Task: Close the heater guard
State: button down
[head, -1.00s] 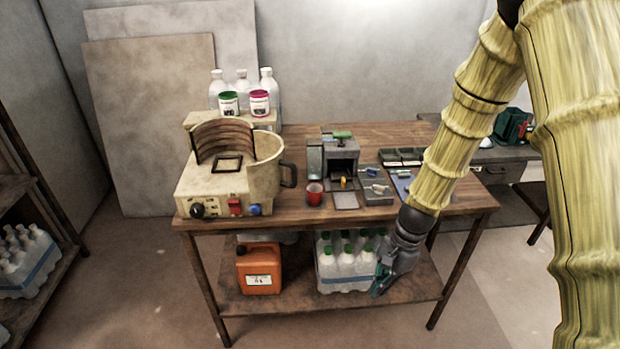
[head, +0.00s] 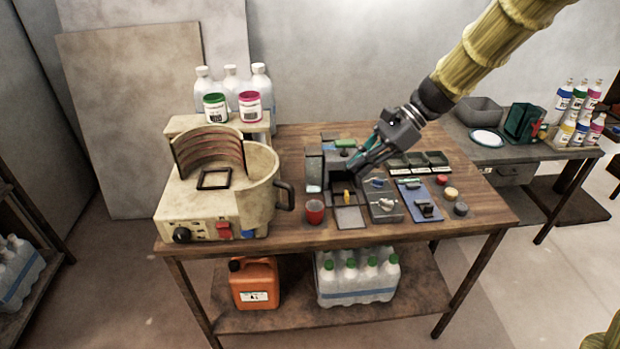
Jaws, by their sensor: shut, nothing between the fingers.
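A dark grey box-shaped unit (head: 343,190) with an open front stands mid-table. I cannot tell for sure which of these is the heater guard. My gripper (head: 357,166) is shut and empty, angled down to the left over the right side of the grey unit. It hides part of the unit's top and right side; contact cannot be told.
A red cup (head: 315,211) stands in front of the panel. A grey switch box (head: 384,203) and a blue board (head: 420,200) lie to the right, with dark trays (head: 418,162) behind them. White bottles (head: 262,90) and two tubs stand behind the vat.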

jog(key=p, duration=0.3)
send_near(294, 208)
notch_tip(294, 208, down, 4)
jog(key=a, duration=0.2)
jog(key=shift+w+a+f, duration=0.1)
jog(key=shift+a, duration=0.3)
jog(key=shift+a, duration=0.1)
